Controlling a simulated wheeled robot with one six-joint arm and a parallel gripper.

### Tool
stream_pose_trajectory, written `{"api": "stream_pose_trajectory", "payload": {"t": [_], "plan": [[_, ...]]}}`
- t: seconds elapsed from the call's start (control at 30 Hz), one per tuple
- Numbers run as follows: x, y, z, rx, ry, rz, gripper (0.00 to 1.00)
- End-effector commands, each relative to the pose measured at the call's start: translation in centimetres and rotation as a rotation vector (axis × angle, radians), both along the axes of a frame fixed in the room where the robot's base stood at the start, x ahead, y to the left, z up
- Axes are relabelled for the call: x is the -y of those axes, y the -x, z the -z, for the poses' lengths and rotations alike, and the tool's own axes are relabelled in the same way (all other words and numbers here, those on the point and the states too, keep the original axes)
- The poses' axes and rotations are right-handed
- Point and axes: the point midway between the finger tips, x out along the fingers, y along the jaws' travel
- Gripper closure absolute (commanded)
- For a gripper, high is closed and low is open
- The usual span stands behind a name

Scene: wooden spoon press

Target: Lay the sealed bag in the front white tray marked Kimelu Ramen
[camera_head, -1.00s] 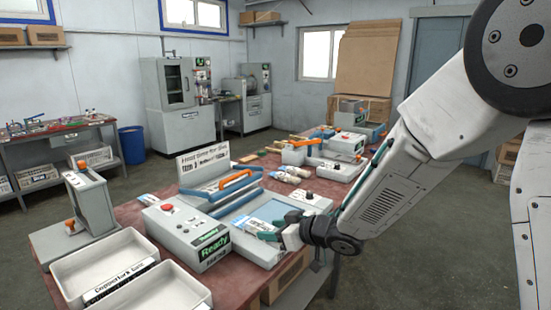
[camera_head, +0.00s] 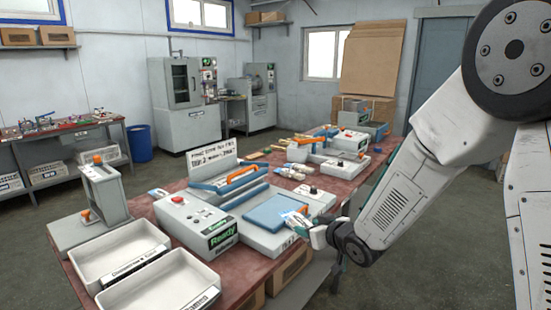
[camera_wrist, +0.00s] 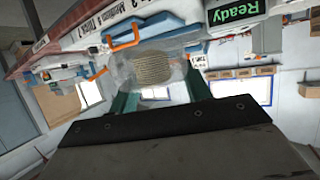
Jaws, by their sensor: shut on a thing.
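In the wrist view the clear bag (camera_wrist: 150,68) hangs between the teal fingers, with a tan textured content showing. The front white tray (camera_head: 207,268) is at the bottom left of the head view, apart from the gripper. Its front label is cut off by the frame edge and only partly readable. No contents show in it.
A second white tray (camera_head: 80,262) with another label stands just behind it. The control box with the green Ready display (camera_head: 205,205) stands between the trays and the sealer. A grey press with orange knobs (camera_head: 103,190) stands behind the trays.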

Motion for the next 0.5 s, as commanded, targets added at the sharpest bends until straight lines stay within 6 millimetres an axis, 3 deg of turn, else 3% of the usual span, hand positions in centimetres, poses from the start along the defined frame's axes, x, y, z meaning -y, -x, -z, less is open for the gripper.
{"api": "stream_pose_trajectory", "payload": {"t": [0.2,0.3,0.5], "plan": [[9.2,-0.4,5.5,-0.008,0.003,0.31,0.77],[12.8,0.1,7.7,-0.006,0.004,0.421,0.77],[16.3,1.0,10.4,-0.002,0.002,0.513,0.77]]}}
